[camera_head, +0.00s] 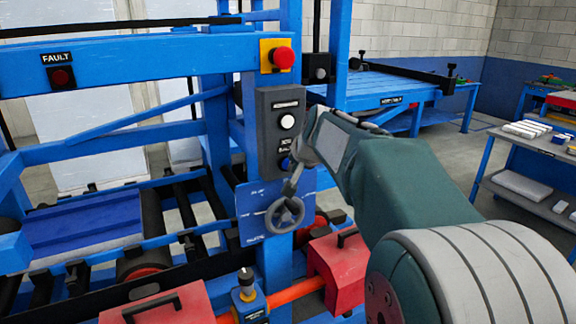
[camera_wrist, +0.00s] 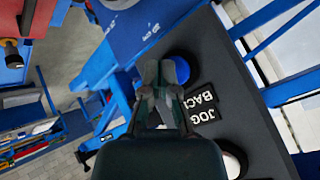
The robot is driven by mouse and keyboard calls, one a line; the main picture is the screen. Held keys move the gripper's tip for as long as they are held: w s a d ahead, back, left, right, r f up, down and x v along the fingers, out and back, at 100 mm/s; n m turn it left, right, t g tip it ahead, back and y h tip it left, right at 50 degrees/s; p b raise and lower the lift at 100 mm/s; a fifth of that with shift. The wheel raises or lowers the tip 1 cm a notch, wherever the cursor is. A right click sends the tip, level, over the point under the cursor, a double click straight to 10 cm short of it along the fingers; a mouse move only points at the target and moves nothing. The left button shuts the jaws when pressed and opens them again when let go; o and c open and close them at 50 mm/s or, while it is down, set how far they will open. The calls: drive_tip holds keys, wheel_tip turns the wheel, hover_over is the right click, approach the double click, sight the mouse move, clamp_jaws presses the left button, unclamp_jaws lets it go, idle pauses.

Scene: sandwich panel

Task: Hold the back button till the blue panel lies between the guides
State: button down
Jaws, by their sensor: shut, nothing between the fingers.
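The blue panel (camera_head: 82,222) lies flat on the roller frame at the left in the head view. Dark bars run beside it; I cannot tell which are the guides. The dark control box (camera_head: 268,148) is on a blue post. It has a white button (camera_head: 287,121) and, lower down, the blue back button (camera_head: 287,163). In the wrist view the blue button (camera_wrist: 180,68) sits beside a "JOG BACK" label (camera_wrist: 200,110). My gripper (camera_wrist: 160,68) is shut and empty, its tips overlapping the button's edge. Contact is not clear. In the head view my gripper (camera_head: 294,172) partly covers the button.
A red stop button (camera_head: 284,58) on a yellow plate is above the box. A handwheel (camera_head: 284,215) and red blocks (camera_head: 340,258) are below. A blue table (camera_head: 385,90) and a shelf (camera_head: 530,190) stand at right.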

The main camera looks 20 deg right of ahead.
drive_tip(key=shift+w, duration=0.4)
idle(0.3)
drive_tip(key=shift+s, duration=0.15)
idle(5.5)
drive_tip(key=shift+s, duration=0.7)
drive_tip(key=shift+s, duration=2.5)
